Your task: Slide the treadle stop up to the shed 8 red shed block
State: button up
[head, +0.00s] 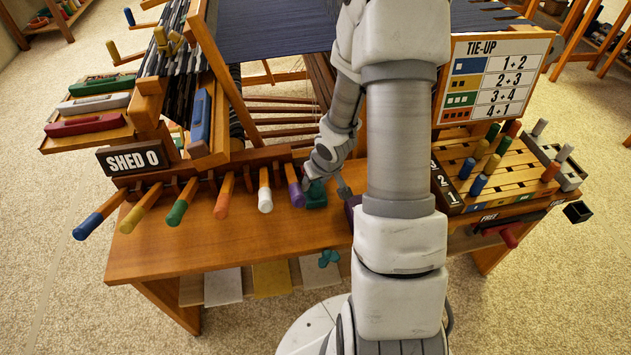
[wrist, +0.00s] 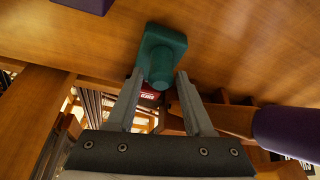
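The treadle stop looks to be the teal block with a round knob, on the wooden board beside the purple-ended lever in the head view (head: 315,195). It also shows in the wrist view (wrist: 162,50). My gripper (wrist: 162,74) is open, with its fingertips on either side of the knob's near end; whether they touch it I cannot tell. In the head view my arm partly hides the gripper (head: 328,188). A small red block with white lettering (wrist: 148,96) shows between the fingers beyond the knob, mostly hidden; its lettering is too small to read surely.
A row of levers with blue, yellow, green, white and purple (head: 296,194) ends stands left of my gripper. A "SHED 0" sign (head: 134,158) is at the left. A peg rack (head: 490,170) stands at right.

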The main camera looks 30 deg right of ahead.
jog(key=shift+o, duration=0.5)
jog(key=p+v, duration=1)
jog(key=v, duration=0.7)
jog(key=shift+r+p, duration=0.25)
jog(key=shift+p, duration=0.15)
jog(key=shift+a, duration=0.1)
